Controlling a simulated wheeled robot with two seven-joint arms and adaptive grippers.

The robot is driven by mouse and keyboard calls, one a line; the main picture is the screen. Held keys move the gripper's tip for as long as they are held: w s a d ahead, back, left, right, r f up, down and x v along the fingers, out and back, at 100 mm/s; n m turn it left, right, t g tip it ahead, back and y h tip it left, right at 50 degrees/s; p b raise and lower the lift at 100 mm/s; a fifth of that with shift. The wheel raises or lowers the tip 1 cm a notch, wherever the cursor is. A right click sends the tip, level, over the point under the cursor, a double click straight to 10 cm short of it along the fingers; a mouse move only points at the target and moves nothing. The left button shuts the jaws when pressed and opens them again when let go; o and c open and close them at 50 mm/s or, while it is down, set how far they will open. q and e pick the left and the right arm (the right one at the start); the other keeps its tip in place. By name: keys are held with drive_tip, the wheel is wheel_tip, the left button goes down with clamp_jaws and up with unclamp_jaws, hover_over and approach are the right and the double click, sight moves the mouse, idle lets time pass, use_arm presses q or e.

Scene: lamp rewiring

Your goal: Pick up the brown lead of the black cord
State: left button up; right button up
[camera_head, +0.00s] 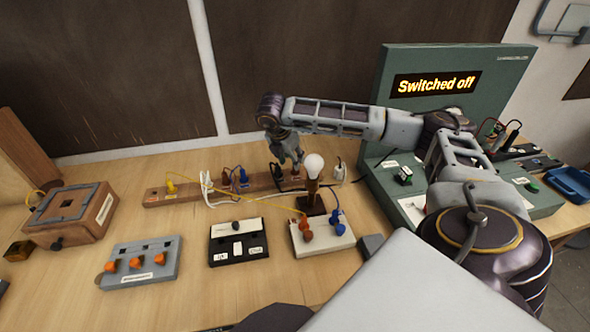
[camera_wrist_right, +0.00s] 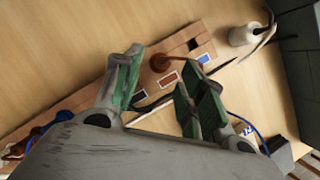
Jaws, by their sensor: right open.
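My right gripper (camera_head: 288,163) reaches down over the long wooden strip (camera_head: 152,195) at the back of the table, behind the lamp bulb. In the right wrist view its fingers (camera_wrist_right: 158,90) are open, with green pads and nothing visibly gripped. A round brown lead end (camera_wrist_right: 160,62) sits on the strip just beyond the fingertips, between their lines, with a thin brown wire running right. A black cord piece (camera_wrist_right: 146,106) lies across the strip between the fingers; the right finger partly hides it. My left gripper is not in view.
The lamp bulb (camera_head: 314,164) stands close in front of my right gripper. A white bottle-like object (camera_wrist_right: 242,36) stands beyond the strip. A green panel (camera_head: 385,110) reading "Switched off" rises at right.

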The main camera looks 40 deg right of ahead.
drive_tip(key=x, duration=0.2)
drive_tip(key=shift+d+f+p, duration=0.25)
drive_tip(key=shift+f+p, duration=0.05)
drive_tip(key=shift+f, duration=0.05)
drive_tip(key=shift+d+f, duration=0.2)
drive_tip(key=shift+f, duration=0.5)
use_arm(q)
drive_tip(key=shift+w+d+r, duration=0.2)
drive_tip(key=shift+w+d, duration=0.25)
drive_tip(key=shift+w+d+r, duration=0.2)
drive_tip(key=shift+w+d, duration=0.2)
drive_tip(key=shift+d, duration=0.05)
